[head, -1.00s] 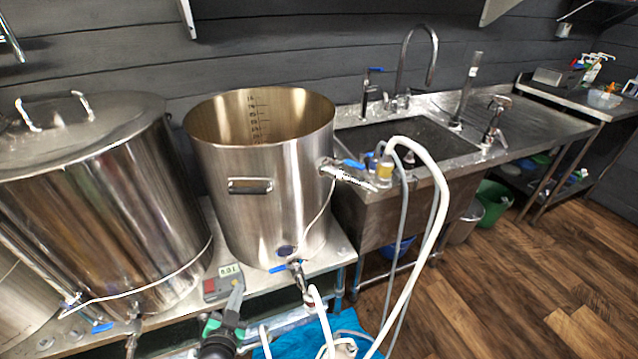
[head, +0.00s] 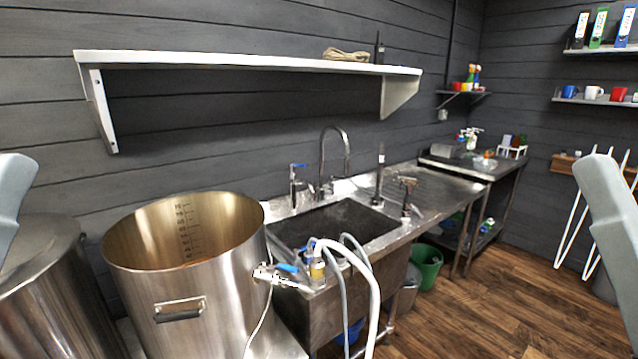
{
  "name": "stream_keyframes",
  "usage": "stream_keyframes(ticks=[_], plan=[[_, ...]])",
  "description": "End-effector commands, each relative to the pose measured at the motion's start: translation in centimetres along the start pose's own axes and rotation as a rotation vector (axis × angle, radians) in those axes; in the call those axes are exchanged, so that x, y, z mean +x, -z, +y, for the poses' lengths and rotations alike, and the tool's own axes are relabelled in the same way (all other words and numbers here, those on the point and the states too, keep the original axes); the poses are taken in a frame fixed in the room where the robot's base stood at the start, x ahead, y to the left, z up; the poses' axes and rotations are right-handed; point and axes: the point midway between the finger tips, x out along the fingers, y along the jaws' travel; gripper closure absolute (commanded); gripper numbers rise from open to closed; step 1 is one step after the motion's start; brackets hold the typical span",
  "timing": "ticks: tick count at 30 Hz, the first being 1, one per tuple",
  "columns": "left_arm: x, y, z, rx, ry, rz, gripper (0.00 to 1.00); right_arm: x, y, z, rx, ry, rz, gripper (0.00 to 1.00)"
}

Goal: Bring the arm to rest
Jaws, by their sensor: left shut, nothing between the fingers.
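At the left edge of the head view a pale grey part of my left arm and gripper (head: 14,205) stands in front of the lidded steel vessel. The left gripper is shut with nothing in it, and most of it is cut off by the picture edge. At the right edge a larger pale grey part of my right arm (head: 608,225) rises in front of the floor and back wall. The right gripper's fingers do not show. Neither arm part visibly touches anything.
A white wall shelf (head: 250,62) hangs above. Wooden floor (head: 500,315) is clear at right.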

Motion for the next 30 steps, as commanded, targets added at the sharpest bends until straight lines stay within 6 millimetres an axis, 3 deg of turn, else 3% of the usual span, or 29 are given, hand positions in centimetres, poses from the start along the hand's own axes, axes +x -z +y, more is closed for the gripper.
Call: stream_keyframes(ticks=[1,5,19,24,30], plan=[[2.5,2.3,0.0,0.001,0.001,-0.001,1.0,2.5,2.4,0.0,0.0,0.0,0.001,0.5],[5.9,5.3,-0.1,0.002,0.002,-0.002,1.0,5.9,5.4,0.0,0.0,0.0,0.0,0.5],[22.2,20.2,-0.1,0.004,0.003,-0.003,1.0,22.2,20.4,0.1,0.0,0.0,0.0,0.5],[25.4,23.1,-0.2,0.004,0.003,-0.003,1.0,25.3,23.3,0.1,0.0,0.0,-0.001,0.5],[25.6,23.4,-0.2,0.004,0.003,-0.003,1.0,25.6,23.5,0.1,0.0,0.0,-0.001,0.5]])
